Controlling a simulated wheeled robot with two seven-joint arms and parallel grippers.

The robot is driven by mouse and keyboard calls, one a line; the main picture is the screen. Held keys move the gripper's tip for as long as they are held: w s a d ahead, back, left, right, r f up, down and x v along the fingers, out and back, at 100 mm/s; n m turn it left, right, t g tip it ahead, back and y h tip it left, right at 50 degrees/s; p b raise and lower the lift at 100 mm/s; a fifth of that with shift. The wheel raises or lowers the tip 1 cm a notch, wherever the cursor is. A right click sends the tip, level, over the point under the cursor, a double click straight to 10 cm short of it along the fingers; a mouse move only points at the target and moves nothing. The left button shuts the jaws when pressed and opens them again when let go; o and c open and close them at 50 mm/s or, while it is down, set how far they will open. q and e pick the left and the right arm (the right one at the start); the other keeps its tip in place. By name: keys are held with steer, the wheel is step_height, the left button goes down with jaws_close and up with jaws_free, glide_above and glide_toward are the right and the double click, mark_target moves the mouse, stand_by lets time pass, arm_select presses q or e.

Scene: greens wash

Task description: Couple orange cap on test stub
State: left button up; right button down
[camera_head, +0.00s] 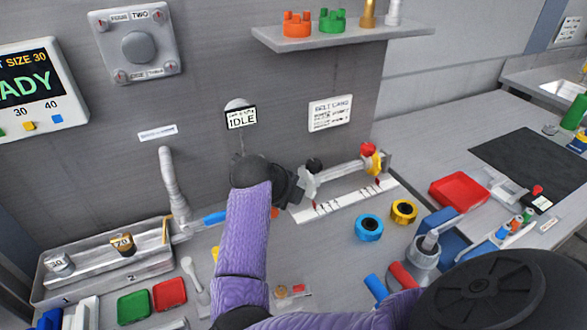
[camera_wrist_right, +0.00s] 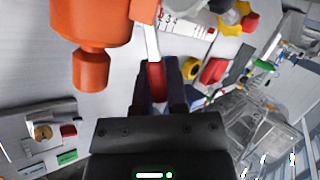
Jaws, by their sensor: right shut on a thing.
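An orange pronged cap (camera_head: 298,25) stands on the wall shelf, left of a green one, in the head view. My right gripper (camera_head: 296,186) is low by the wall, at the left end of a metal pipe assembly (camera_head: 340,174). In the right wrist view my right gripper (camera_wrist_right: 160,78) is shut on the red grip (camera_wrist_right: 157,82) of a flat silver lever (camera_wrist_right: 152,42). A large orange fitting (camera_wrist_right: 95,25) is close beside it; a sliver of orange (camera_head: 275,212) shows by my arm. I cannot tell which part is the test stub. My left gripper is out of view.
A metal tray (camera_head: 105,292) stands at left, with a curved spout (camera_head: 174,190) behind it. Blue (camera_head: 368,228) and yellow (camera_head: 404,211) rings and a red bin (camera_head: 459,191) lie right. The shelf (camera_head: 340,38) overhangs the bench.

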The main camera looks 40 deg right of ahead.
steer(key=shift+a+f+m, duration=0.2)
steer(key=shift+m, duration=0.3)
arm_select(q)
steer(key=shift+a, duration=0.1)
arm_select(e)
steer(key=shift+h, duration=0.3)
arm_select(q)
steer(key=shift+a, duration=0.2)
arm_select(e)
steer(key=shift+a, duration=0.1)
steer(key=c, duration=0.7)
jaws_free()
steer(key=shift+c, duration=0.2)
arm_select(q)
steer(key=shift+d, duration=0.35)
arm_select(e)
steer(key=shift+o, duration=0.5)
